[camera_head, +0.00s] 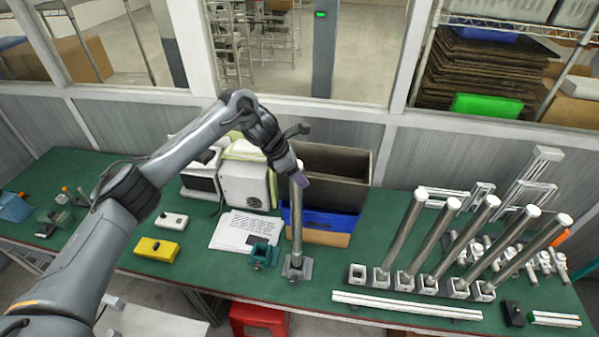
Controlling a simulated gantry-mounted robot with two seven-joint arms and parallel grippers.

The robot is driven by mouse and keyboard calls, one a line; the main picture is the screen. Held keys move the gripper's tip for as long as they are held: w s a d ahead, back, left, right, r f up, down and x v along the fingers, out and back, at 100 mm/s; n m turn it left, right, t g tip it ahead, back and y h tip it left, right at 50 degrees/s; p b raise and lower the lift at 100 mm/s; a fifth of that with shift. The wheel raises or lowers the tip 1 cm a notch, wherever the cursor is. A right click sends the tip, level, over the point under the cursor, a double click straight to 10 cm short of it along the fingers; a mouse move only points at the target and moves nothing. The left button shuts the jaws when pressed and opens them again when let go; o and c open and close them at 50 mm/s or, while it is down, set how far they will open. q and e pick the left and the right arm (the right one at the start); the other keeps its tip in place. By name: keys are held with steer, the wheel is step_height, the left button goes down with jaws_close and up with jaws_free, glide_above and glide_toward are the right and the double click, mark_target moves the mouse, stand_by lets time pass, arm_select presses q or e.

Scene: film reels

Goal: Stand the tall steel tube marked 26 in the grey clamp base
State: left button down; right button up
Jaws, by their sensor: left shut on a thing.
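A tall steel tube (297,225) stands nearly upright near the middle of the bench. My left gripper (297,178) is shut on its upper end. The tube's lower end meets a grey clamp base (297,268) near the bench's front edge. I cannot tell whether the end is inside the base's socket or just above it. No number can be read on the tube. My right gripper is not in view.
A teal clamp base (262,255) stands close left of the grey one. Right are an empty pale base (357,274) and several tilted-looking tubes (405,232) in bases. A blue bin (325,222) stands behind; a white rail (405,305) lies in front.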

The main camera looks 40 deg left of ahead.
mark_target(299, 187)
arm_select(q)
step_height(299, 187, down, 4)
steer(key=b, duration=0.2)
steer(key=shift+f+b, duration=0.1)
steer(key=shift+b, duration=0.25)
steer(key=shift+w, duration=0.1)
stand_by(0.6)
stand_by(0.6)
steer(key=shift+f, duration=0.6)
stand_by(0.4)
steer(key=c, duration=0.8)
jaws_free()
steer(key=shift+f, duration=0.1)
